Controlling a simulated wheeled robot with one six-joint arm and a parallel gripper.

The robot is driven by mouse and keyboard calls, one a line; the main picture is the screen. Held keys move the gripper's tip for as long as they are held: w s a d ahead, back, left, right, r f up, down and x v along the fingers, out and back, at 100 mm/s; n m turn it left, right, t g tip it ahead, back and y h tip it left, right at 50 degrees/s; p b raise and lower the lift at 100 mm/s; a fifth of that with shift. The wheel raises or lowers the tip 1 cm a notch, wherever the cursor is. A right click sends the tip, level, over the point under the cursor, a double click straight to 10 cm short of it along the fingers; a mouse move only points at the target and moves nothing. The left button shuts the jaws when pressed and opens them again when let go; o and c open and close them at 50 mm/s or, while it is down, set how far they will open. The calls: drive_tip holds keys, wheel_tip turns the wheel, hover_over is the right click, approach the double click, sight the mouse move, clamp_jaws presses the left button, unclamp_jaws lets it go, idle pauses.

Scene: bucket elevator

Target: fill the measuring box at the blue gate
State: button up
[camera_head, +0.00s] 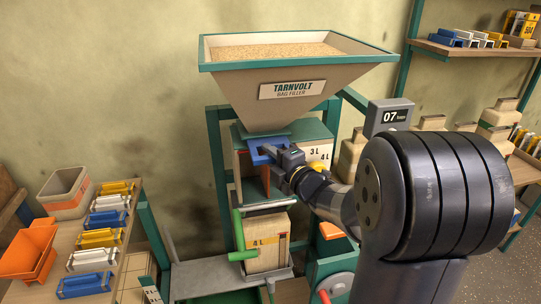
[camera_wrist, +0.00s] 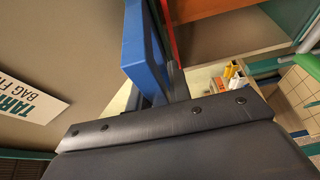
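The blue gate (camera_head: 264,152) is a blue handle under the hopper of the bag filler. It shows large in the wrist view (camera_wrist: 148,55). My gripper (camera_head: 284,158) is at the gate's right side, its dark finger right against the blue part. The fingertips are partly hidden, so I cannot tell whether they are closed on it. An orange-red strip (camera_head: 265,182) shows below the gate, and also in the wrist view (camera_wrist: 171,30).
The hopper (camera_head: 290,85) holds grain up near its rim. A bag marked 4 L (camera_head: 267,242) stands on the tray below, beside a green handle (camera_head: 238,232). A display (camera_head: 390,117) reads 07. A table with coloured bars (camera_head: 103,238) and orange bins (camera_head: 28,252) stands left.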

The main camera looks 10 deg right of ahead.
sight(269, 162)
clamp_jaws()
drive_tip(key=shift+s, duration=0.1)
drive_tip(key=shift+s+b, duration=0.8)
drive_tip(key=shift+s, duration=1.5)
drive_tip(key=shift+o, duration=1.9)
unclamp_jaws()
drive_tip(key=v, duration=1)
drive_tip(key=shift+s+b, duration=0.4)
drive_tip(key=shift+b, duration=0.05)
